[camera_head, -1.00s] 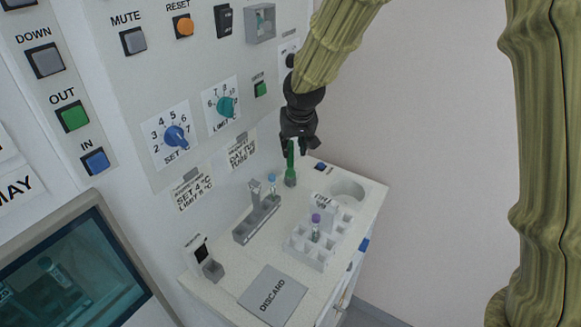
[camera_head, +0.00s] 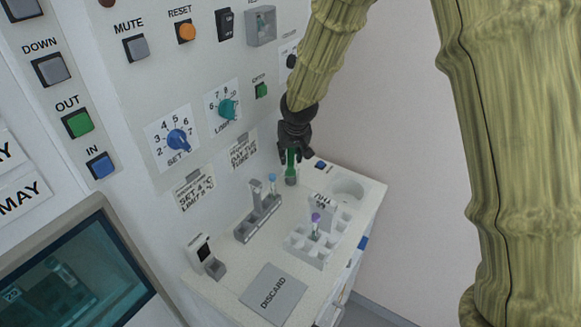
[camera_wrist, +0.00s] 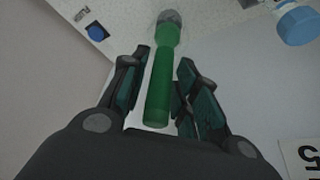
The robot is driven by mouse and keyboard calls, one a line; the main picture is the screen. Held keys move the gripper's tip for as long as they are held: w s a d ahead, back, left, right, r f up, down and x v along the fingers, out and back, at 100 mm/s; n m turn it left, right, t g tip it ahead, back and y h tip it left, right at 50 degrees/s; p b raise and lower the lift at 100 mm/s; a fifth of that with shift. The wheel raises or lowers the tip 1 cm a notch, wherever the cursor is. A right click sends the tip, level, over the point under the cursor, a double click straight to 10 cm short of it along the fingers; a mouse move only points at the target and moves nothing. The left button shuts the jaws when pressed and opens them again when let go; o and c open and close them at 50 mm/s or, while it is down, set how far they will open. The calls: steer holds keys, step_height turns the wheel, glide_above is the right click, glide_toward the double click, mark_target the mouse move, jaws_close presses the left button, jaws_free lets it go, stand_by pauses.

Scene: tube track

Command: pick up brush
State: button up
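The brush (camera_head: 291,172) has a green handle and stands upright at the back of the white counter, near the wall panel. My gripper (camera_head: 293,153) is above it, pointing down, with its fingers at the top of the handle. In the wrist view the green brush (camera_wrist: 160,85) stands between the two fingers of my gripper (camera_wrist: 155,100). The fingers are apart, with a gap on the left side of the handle; the right finger is close to it. The grey lower end of the brush is at the top of the wrist view.
A grey rack (camera_head: 257,218) with a blue-capped tube (camera_head: 272,182) stands left of the brush. A white rack (camera_head: 318,240) holds a purple-capped tube (camera_head: 316,222). A round opening (camera_head: 347,190) lies to the right. The wall panel (camera_head: 215,70) with knobs is close on the left.

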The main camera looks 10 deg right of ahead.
steer(key=shift+c, duration=0.4)
jaws_close()
steer(key=shift+r, duration=0.1)
